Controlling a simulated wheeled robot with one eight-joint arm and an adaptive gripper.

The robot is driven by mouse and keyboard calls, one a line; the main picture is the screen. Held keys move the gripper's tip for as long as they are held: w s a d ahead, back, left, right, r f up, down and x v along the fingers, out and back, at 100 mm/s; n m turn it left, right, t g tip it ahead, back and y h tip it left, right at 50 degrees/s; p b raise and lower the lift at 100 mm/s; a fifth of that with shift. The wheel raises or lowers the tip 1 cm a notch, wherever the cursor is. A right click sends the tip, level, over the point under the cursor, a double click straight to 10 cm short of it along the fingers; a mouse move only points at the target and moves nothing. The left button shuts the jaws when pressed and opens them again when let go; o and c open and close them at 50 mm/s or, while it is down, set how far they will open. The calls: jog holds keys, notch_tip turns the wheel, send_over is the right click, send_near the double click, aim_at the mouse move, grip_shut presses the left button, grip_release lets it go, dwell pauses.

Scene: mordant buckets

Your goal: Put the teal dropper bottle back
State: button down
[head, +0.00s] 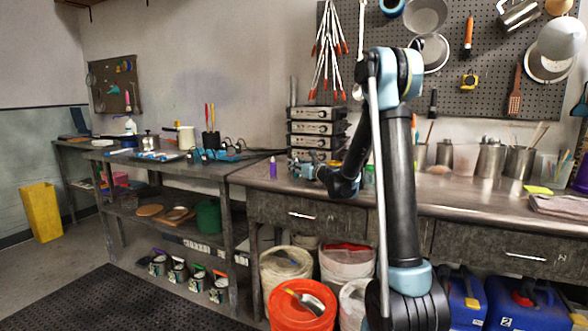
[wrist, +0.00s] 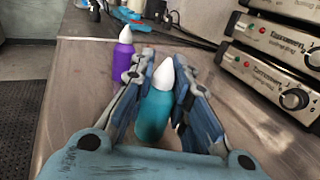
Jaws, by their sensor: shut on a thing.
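The teal dropper bottle (wrist: 154,115) has a white pointed cap and stands between the two fingers of my gripper (wrist: 164,68) in the wrist view. The fingers are shut on it. A purple dropper bottle (wrist: 123,56) with a white cap stands upright just left of the gripper in the wrist view. It also shows in the head view (head: 273,168). I cannot tell whether the teal bottle touches the bench.
Stacked control boxes (head: 317,128) stand behind the gripper, to its right in the wrist view. The metal bench top (head: 460,192) carries cups and tools farther right. A lower wooden bench (head: 190,171) is on the left. Buckets, including an orange one (head: 300,318), stand below.

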jog(key=shift+f, duration=0.15)
jog(key=c, duration=1.3)
grip_release()
jog(key=shift+c, duration=0.2)
